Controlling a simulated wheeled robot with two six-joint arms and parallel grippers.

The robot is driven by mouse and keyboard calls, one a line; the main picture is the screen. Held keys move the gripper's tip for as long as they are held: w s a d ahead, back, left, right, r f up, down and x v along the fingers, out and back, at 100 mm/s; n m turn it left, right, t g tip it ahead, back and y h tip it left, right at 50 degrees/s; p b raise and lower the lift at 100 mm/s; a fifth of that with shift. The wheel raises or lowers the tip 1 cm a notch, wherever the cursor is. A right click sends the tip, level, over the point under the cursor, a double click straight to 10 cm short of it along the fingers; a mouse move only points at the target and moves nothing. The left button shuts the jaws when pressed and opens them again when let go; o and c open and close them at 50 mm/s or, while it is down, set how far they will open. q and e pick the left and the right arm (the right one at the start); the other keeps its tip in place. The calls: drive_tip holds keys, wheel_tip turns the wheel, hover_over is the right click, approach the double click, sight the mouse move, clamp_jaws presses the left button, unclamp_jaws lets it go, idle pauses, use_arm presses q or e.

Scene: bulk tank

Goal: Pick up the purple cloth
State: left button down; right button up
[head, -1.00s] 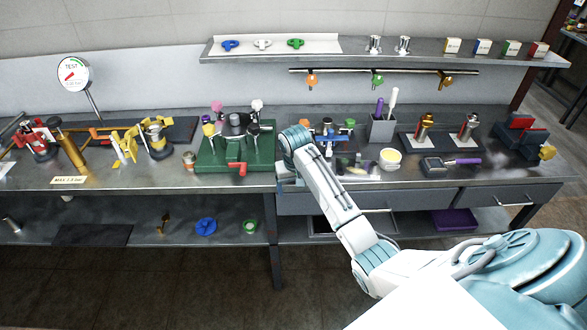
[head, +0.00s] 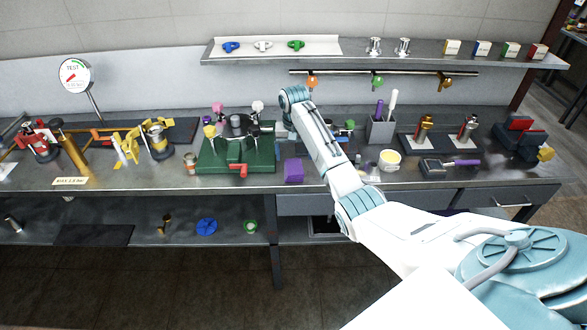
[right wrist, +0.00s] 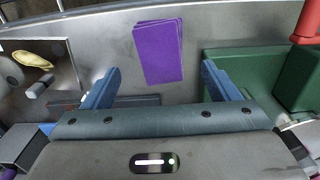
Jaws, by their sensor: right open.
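The purple cloth (head: 293,170) lies folded on the workbench near its front edge, just right of the green fixture. In the right wrist view it is a layered purple rectangle (right wrist: 159,52) lying ahead of the fingers, within the gap between them in the picture. My right gripper (right wrist: 160,72) is open and empty, with its two blue fingers apart. In the head view its fingers are mostly hidden behind my right arm, which reaches over the bench behind the cloth. My left gripper is not in view.
The green fixture (head: 236,160) with a red handle stands close beside the cloth. Overhead, a rail (head: 380,71) with coloured hangers runs under the shelf.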

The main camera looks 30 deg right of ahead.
sight(293, 167)
wheel_tip(293, 167, down, 6)
drive_tip(key=shift+a+r+p, duration=0.15)
drive_tip(key=shift+r+p, duration=0.05)
drive_tip(key=shift+p, duration=1)
drive_tip(key=shift+w+f, duration=0.1)
drive_tip(key=shift+f, duration=0.1)
drive_tip(key=c, duration=1.1)
drive_tip(key=shift+c, duration=0.2)
wheel_tip(293, 167, up, 9)
drive_tip(key=b, duration=0.3)
drive_tip(key=shift+r, duration=0.55)
